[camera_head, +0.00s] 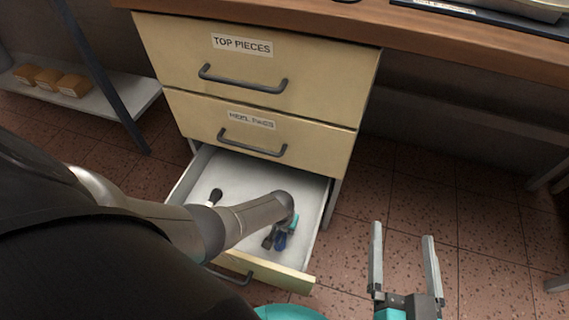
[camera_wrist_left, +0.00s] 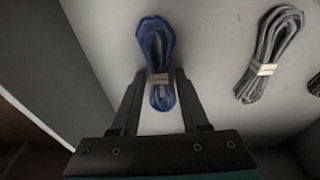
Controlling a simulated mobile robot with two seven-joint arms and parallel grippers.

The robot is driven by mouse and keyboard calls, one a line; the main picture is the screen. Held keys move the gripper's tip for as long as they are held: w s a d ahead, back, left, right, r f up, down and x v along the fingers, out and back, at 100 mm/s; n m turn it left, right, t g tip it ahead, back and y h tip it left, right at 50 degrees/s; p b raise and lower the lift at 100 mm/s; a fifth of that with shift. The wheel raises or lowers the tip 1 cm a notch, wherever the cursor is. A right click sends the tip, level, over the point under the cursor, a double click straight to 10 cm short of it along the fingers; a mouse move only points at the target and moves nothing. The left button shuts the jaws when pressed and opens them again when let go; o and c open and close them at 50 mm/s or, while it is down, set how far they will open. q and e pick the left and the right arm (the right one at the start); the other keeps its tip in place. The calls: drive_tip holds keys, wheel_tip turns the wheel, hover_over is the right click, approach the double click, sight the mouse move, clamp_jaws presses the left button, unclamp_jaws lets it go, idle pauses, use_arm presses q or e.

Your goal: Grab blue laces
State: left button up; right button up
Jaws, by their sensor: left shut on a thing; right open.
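The blue laces (camera_wrist_left: 156,50) are a bundle with a pale band around the middle, seen in the left wrist view. My left gripper (camera_wrist_left: 161,90) is shut on the lower part of this bundle, one finger on each side. In the head view the blue laces (camera_head: 281,241) show inside the open bottom drawer (camera_head: 310,187), at my left gripper (camera_head: 275,238), partly hidden by my left arm. My right gripper (camera_head: 404,262) is open and empty, over the floor to the right of the drawer.
Dark grey laces (camera_wrist_left: 270,52) with a pale band lie to the right of the blue ones. Another dark item (camera_head: 214,196) lies at the drawer's left. Closed drawers labelled TOP PIECES (camera_head: 300,62) and, below it, a less legible label (camera_head: 300,136) stand above. The floor at right is clear.

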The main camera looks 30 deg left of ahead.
use_arm(q)
clamp_jaws()
drive_tip(key=shift+r, duration=0.1)
idle(0.3)
